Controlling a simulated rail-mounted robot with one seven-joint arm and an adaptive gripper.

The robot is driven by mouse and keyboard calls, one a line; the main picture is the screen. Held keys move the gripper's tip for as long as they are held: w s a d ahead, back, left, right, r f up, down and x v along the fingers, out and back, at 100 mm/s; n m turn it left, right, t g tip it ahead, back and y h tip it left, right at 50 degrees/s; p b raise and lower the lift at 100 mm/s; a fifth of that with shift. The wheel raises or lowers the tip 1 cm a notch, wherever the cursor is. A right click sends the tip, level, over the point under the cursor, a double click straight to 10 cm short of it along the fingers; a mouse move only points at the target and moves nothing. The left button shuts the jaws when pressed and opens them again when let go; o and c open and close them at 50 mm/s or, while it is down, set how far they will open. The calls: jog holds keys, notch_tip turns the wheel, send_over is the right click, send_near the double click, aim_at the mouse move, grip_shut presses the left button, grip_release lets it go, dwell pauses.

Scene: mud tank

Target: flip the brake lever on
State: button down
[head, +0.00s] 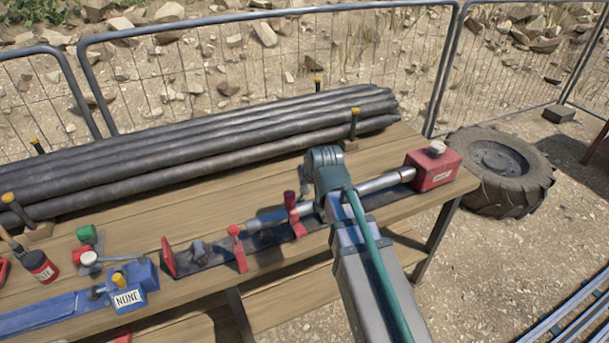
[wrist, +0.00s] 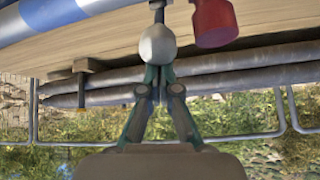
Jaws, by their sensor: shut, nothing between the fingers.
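In the wrist view, a pale grey ball knob on a short dark stem (wrist: 157,45) stands right at the tips of my gripper (wrist: 153,75). It looks like the lever's handle, though no label shows. My gripper's two fingers are together with nothing held; whether they touch the knob I cannot tell. In the head view, my arm covers the gripper and this knob. A silver rod runs right to a red box (head: 432,167) with a white knob.
A red part (wrist: 213,22) sits close beside the knob in the wrist view. Black pipes (head: 200,130) lie along the back of the wooden bench. A blue device labelled NONE (head: 127,297) and a red can (head: 40,266) are at the left. A tyre (head: 497,170) lies beyond the right end.

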jog(key=shift+s+d+f, duration=0.25)
jog(key=shift+s+f, duration=0.25)
jog(key=shift+s, duration=0.1)
jog(key=shift+s+d+f, duration=0.1)
jog(key=shift+s+f, duration=0.05)
jog(key=w+r+p, duration=0.1)
jog(key=w+r, duration=0.3)
jog(key=s+d+r+b, duration=0.2)
jog(key=s+r, duration=0.3)
jog(key=s, duration=0.2)
jog(key=shift+s, duration=0.25)
jog(key=shift+f, duration=0.1)
